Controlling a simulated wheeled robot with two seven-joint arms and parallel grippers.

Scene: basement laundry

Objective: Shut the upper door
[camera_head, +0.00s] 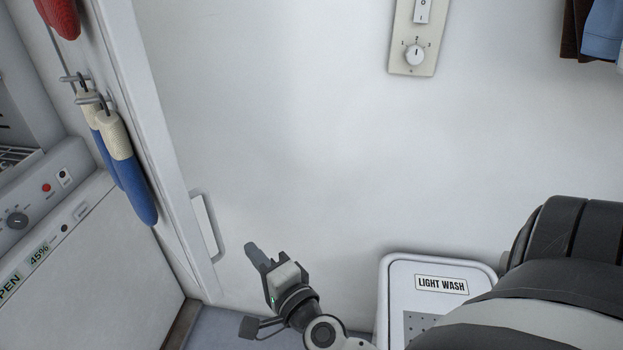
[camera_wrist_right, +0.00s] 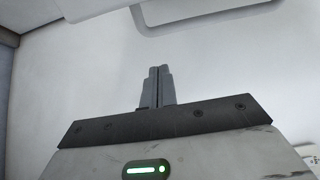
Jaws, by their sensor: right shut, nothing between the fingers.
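A white door panel (camera_head: 150,120) runs down the left of the head view, seen nearly edge-on, so it appears to stand open. Its pale loop handle (camera_head: 207,225) is on the right-hand side near the lower end. What looks like the same handle shows at the top of the right wrist view (camera_wrist_right: 205,20). My right gripper (camera_head: 254,254) is shut and empty, a little right of and below the handle, apparently apart from it. Its closed fingers also show in the wrist view (camera_wrist_right: 157,86). My left gripper is out of view.
Cream-and-blue items (camera_head: 118,160) and a red one (camera_head: 60,15) hang on hooks left of the panel. A white machine (camera_head: 90,260) stands at lower left. A "LIGHT WASH" bin (camera_head: 395,275) stands below my right arm. A switch plate (camera_head: 412,40) is on the wall.

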